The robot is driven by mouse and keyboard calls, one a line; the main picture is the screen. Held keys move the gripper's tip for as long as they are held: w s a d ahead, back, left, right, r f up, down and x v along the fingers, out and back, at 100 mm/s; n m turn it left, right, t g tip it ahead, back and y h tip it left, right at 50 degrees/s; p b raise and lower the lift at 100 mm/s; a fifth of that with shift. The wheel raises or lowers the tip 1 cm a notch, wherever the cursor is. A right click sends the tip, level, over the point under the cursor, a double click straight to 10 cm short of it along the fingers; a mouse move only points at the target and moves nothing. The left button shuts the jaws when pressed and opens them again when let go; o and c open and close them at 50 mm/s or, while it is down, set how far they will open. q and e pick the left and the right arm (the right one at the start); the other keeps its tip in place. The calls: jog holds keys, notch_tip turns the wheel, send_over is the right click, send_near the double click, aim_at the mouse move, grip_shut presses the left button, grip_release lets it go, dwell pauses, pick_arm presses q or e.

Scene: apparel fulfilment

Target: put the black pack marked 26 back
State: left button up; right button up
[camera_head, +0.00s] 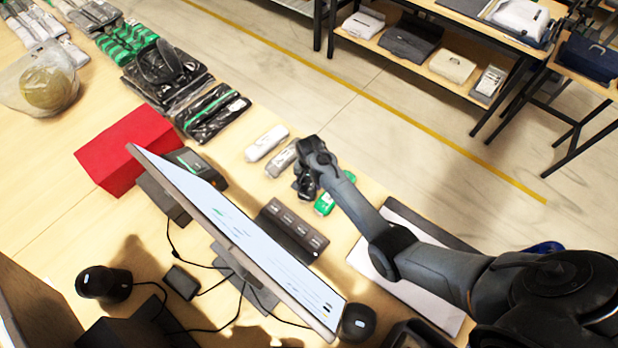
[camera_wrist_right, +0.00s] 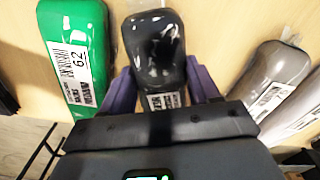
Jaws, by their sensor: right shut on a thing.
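My right gripper (camera_head: 306,182) is over the row of small packs near the table's far edge. In the right wrist view, my right gripper (camera_wrist_right: 152,82) is shut on a glossy black pack (camera_wrist_right: 155,45), one purple finger on each side. The pack's white label is partly hidden by the gripper, and I cannot read its number. I cannot tell whether the pack touches the table. A green pack (camera_wrist_right: 75,45) with a label that seems to read 62 lies beside it; it also shows in the head view (camera_head: 325,204). My left gripper is out of view.
A grey pack (camera_head: 281,159) and a white pack (camera_head: 266,142) lie beside the gripper. A monitor (camera_head: 235,240), a dark block (camera_head: 291,229) and a red box (camera_head: 128,148) stand nearer. Bagged black garments (camera_head: 212,112) lie to the left. A pale board (camera_head: 405,260) lies under my right arm.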

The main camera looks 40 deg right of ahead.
jog(key=shift+f, duration=0.1)
jog(key=o, duration=1.1)
jog(key=shift+c, duration=0.2)
